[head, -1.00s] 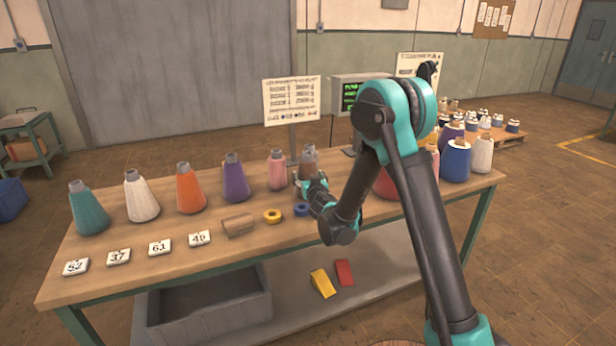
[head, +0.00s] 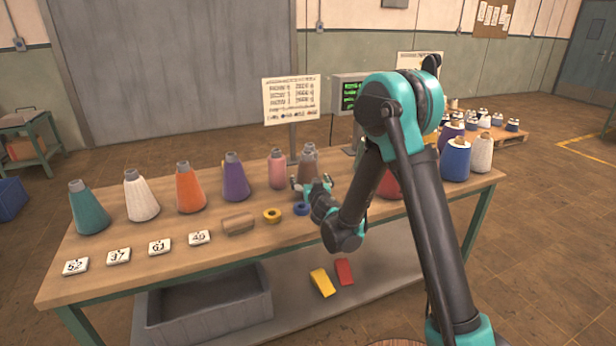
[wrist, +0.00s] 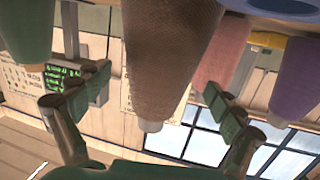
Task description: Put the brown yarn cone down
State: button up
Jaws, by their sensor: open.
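The brown yarn cone (head: 309,160) stands upright on the table (head: 255,250), to the right of the pink cone (head: 277,170). My gripper (head: 312,184) is at the near side of the brown cone, low beside it, with its fingers spread. In the wrist view, which looks upside down, the brown cone (wrist: 168,55) fills the middle between the two open fingers of my gripper (wrist: 155,100). Gaps show between the cone and both fingers. In the head view the gripper hides the cone's lower part.
Teal (head: 88,210), white (head: 140,198), orange (head: 189,190) and purple (head: 235,180) cones stand to the left. A blue ring (head: 301,208) and a yellow ring (head: 271,215) lie near the gripper. A red cone (head: 390,186) is partly hidden behind my arm.

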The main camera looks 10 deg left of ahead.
jog(key=v, duration=0.8)
jog(key=s+d+m+g+h, duration=0.2)
jog(key=d+h, duration=0.2)
jog(key=d, duration=0.9)
jog(key=s+d+m+g+h, duration=0.2)
jog(key=s+d+h, duration=0.1)
jog(key=d, duration=1)
jog(key=s+d+f+g+h, duration=0.1)
jog(key=s+d+f+g, duration=0.2)
jog(key=s+d, duration=0.6)
jog(key=s+f+g+y, duration=0.1)
jog(key=s+f+g, duration=0.1)
jog(key=s, duration=0.5)
jog(key=s+f+g, duration=0.2)
jog(key=s, duration=0.5)
jog(key=shift+s+f+y, duration=0.3)
jog(key=shift+s+y, duration=0.05)
jog(key=shift+y, duration=0.05)
